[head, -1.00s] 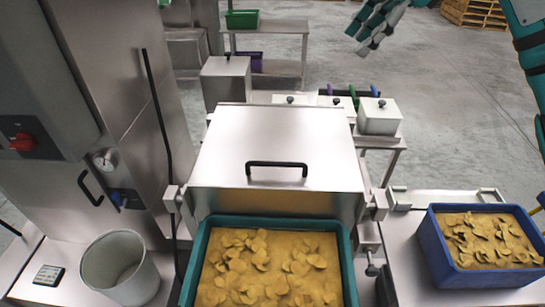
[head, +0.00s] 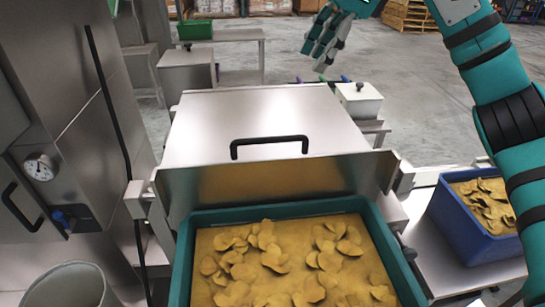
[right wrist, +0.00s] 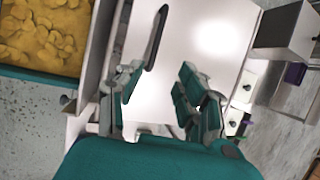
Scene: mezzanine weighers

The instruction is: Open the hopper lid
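The hopper lid (head: 255,112) is a broad steel panel lying down over the hopper, with a black bar handle (head: 268,142) along its near edge. It also shows in the right wrist view (right wrist: 205,30), with its handle (right wrist: 155,40) above and left of the fingers. My right gripper (head: 317,57) is beyond the lid's far right corner in the head view, apart from the handle. In the right wrist view its fingers (right wrist: 161,76) are spread, with nothing between them. My left gripper is in neither view.
A teal crate (head: 183,260) of chips stands right in front of the hopper. A blue crate (head: 465,238) of chips is at the right. A steel cabinet (head: 90,110) and a grey bucket (head: 70,287) are at left. A white box (head: 358,103) stands behind the lid.

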